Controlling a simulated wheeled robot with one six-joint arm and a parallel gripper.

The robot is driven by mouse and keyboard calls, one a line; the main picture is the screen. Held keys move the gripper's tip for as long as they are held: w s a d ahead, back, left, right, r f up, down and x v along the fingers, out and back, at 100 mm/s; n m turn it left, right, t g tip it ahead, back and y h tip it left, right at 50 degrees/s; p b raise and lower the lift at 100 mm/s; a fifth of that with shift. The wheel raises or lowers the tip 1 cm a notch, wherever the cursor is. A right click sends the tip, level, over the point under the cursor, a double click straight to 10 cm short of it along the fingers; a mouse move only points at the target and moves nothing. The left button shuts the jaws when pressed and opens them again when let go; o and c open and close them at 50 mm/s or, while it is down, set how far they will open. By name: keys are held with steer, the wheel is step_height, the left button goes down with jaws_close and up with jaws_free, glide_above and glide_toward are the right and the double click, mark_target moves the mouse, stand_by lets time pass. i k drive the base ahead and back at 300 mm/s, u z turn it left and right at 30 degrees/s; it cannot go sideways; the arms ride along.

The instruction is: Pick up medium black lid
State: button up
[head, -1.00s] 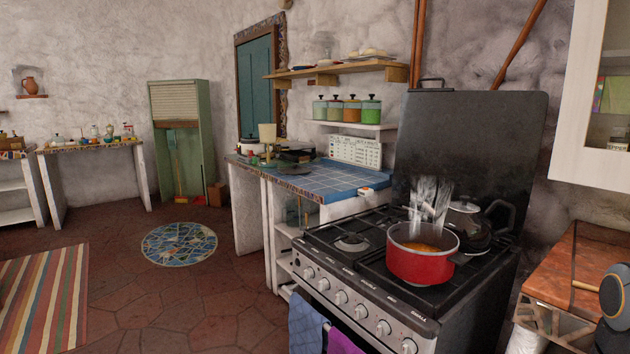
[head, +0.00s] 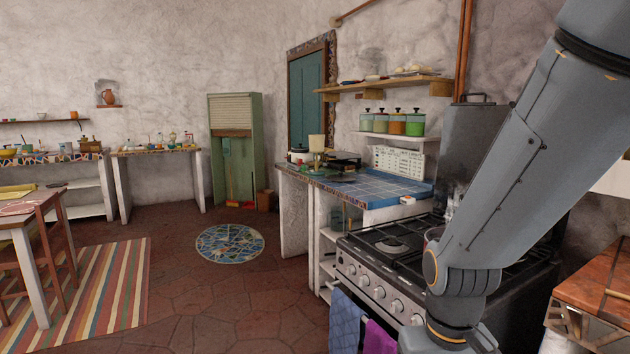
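I cannot clearly make out the medium black lid. A dark, flat shape (head: 342,178) lies on the blue-tiled mosaic counter (head: 395,189), near its left end. It is too small to tell whether it is a lid. A dark boxy item (head: 345,159) stands just behind it. My arm comes down across the right of the head view, in front of the stove. My gripper is out of the picture, so I cannot see its fingers or anything in them.
The black gas stove (head: 390,246) stands right of the counter, its right side hidden by my arm. A wooden-topped unit (head: 600,280) is at the lower right. A table (head: 30,215) with a chair stands at far left. The tiled floor (head: 240,300) between is open.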

mark_target(340, 178)
steer(key=z, duration=0.6)
steer(key=k, duration=0.6)
steer(key=u, duration=0.8)
steer(key=i, duration=1.3)
steer(key=u, duration=0.85)
steer(key=i, duration=3.2)
steer(key=z, duration=1.4)
steer(key=i, duration=0.85)
steer(key=z, duration=0.95)
